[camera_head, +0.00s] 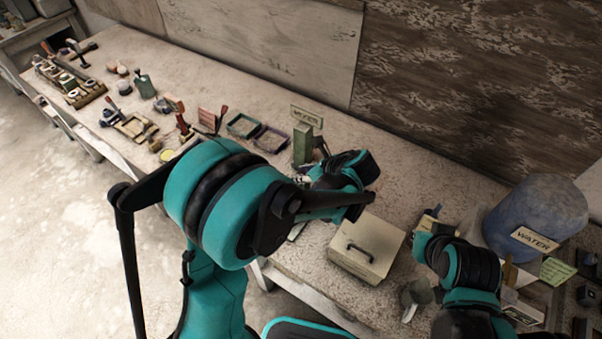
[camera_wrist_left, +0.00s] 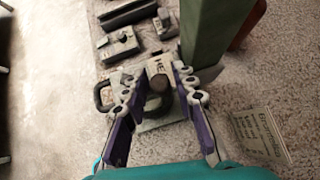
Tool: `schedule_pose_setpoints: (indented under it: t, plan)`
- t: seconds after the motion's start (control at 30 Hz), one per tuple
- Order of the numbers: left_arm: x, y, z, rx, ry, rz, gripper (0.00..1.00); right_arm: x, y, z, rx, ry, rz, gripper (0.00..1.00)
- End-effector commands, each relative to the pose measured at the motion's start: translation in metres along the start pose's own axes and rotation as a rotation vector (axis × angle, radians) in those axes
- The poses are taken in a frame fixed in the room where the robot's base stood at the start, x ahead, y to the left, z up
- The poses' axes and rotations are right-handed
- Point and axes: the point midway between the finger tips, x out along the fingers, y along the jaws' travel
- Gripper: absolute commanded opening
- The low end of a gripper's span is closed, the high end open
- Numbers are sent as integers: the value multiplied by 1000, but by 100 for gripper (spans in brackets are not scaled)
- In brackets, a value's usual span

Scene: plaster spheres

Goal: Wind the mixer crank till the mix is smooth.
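The mixer shows in the head view as a green upright post (camera_head: 302,146) beside a sign reading MIXER (camera_head: 306,116). In the left wrist view the green post (camera_wrist_left: 208,35) rises at the upper right. My left gripper (camera_wrist_left: 160,88) is open, its two purple-padded fingers on either side of a round grey knob (camera_wrist_left: 155,104) by a pale lettered part. I cannot tell whether this knob is the crank's grip. In the head view my left gripper (camera_head: 302,180) is small and partly hidden by my arm. My right arm is at the lower right; its fingers are not clear. The mix is not visible.
A blue WATER barrel (camera_head: 535,215) stands at the right. Trays (camera_head: 243,126) and several small tools crowd the bench's left. Bare bench lies behind the mixer.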

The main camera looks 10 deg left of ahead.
Motion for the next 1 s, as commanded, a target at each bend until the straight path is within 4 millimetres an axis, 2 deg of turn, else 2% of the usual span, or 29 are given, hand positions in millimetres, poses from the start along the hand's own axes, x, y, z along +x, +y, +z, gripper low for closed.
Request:
schedule_pose_setpoints:
  t: [0.1, 0.17, 0.2, 0.23, 0.47, 0.73, 1.0]
  plan:
    - [0, 0, 0, 0, 0, 0, 27, 0, 0, 0, 0, 0, 0, 0]
    - [0, 0, 0, 0, 0, 0, 14, 0, 0, 0, 0, 0, 0, 0]
    - [0, 0, 0, 0, 0, 0, 3, 0, 0, 0, 0, 0, 0, 0]
    - [0, 0, 0, 0, 0, 0, 0, 0, 0, 0, 0, 0, 0, 0]
    - [3, -2, 1, -35, 1, 36, 0, 2, 0, 2, 0, 0, 0, 0]
    - [15, -7, 14, -264, 3, 265, 0, 12, 0, 8, 0, 0, 0, 0]
    - [15, -6, 16, -290, 1, 289, 0, 11, 0, 8, 0, 0, 0, 0]
